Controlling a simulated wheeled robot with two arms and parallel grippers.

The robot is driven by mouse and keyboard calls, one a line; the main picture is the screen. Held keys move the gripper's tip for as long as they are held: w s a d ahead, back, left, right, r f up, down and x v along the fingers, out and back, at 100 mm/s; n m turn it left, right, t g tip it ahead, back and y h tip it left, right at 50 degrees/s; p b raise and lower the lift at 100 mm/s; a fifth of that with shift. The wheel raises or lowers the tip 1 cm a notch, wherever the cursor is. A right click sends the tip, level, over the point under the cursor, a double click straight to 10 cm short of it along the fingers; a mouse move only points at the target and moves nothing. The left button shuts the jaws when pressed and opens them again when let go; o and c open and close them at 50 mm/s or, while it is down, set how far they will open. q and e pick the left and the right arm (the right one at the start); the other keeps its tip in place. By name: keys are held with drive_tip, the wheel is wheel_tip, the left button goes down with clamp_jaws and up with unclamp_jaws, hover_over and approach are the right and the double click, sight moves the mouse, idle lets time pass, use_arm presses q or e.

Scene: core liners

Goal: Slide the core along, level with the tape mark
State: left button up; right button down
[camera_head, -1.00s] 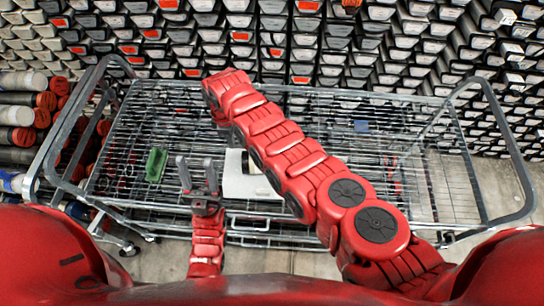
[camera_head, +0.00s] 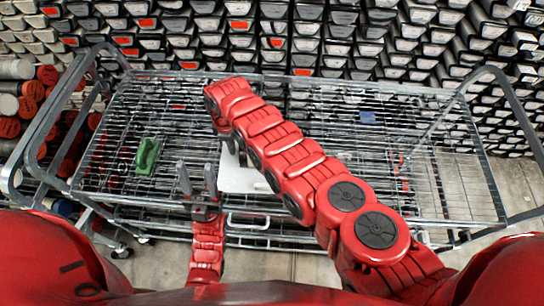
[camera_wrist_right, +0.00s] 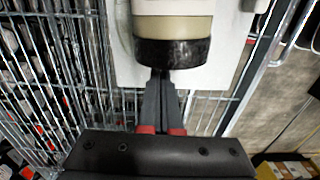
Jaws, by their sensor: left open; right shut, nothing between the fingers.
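A pale cylinder with a dark, glossy near end (camera_wrist_right: 172,48), which looks like the core, lies on a white board in the right wrist view. My right gripper (camera_wrist_right: 160,76) is shut and empty, its fingertips at the dark end; whether they touch it I cannot tell. In the head view my right arm hides the core and part of the white board (camera_head: 238,180). My left gripper (camera_head: 197,170) is open and empty, left of the board. I cannot make out a tape mark.
The board lies on a wire-mesh cart (camera_head: 430,195) with raised tubular handles at both ends. A green object (camera_head: 147,155) lies on its left part, and a small blue one (camera_head: 367,118) at the back right. Racks of core boxes (camera_head: 400,45) stand behind.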

drive_tip(key=c, duration=1.2)
unclamp_jaws()
